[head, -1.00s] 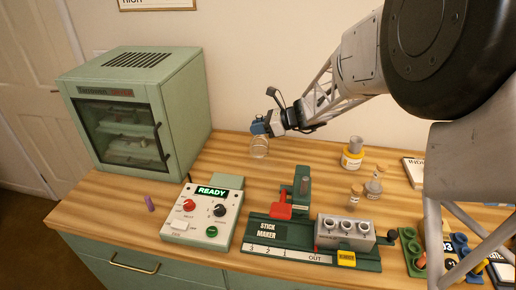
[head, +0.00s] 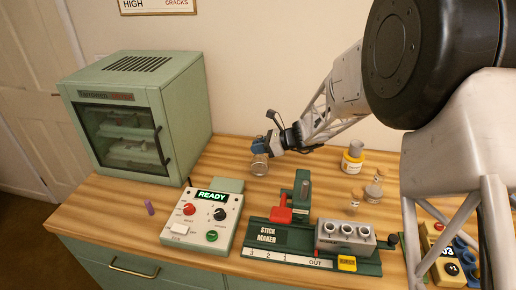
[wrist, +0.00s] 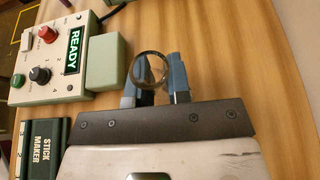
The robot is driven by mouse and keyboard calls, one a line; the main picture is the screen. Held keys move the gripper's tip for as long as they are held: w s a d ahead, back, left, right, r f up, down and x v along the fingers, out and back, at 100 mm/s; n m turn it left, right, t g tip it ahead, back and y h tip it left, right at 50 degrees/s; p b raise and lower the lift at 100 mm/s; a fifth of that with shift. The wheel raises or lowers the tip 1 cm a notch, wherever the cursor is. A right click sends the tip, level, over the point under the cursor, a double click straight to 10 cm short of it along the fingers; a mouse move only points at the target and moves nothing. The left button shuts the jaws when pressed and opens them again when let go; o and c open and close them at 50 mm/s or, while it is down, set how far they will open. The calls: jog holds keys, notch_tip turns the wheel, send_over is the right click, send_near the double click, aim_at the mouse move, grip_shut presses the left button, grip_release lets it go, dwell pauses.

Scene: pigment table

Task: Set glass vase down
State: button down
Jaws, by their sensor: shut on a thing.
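The glass vase (head: 259,165) is a small clear vessel low over the wooden table, behind the control box and right of the green cabinet. My gripper (head: 260,146) is shut on its upper part from the right. In the wrist view the round rim of the glass vase (wrist: 150,68) shows between the two blue fingers of my gripper (wrist: 152,82). The vase looks upright. I cannot tell whether its base touches the table.
The control box (head: 202,216) with its READY display stands in front. The stick maker (head: 312,240) is at front right. A yellow-labelled jar (head: 352,158) and small corked bottles (head: 373,190) stand to the right. The green cabinet (head: 185,115) is at left. Bare table (head: 235,150) surrounds the vase.

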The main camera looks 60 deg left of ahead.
jog(key=shift+f, duration=0.25)
jog(key=shift+f, duration=0.1)
jog(key=c, duration=1.1)
grip_release()
jog(key=shift+w+d, duration=0.1)
jog(key=v, duration=1.2)
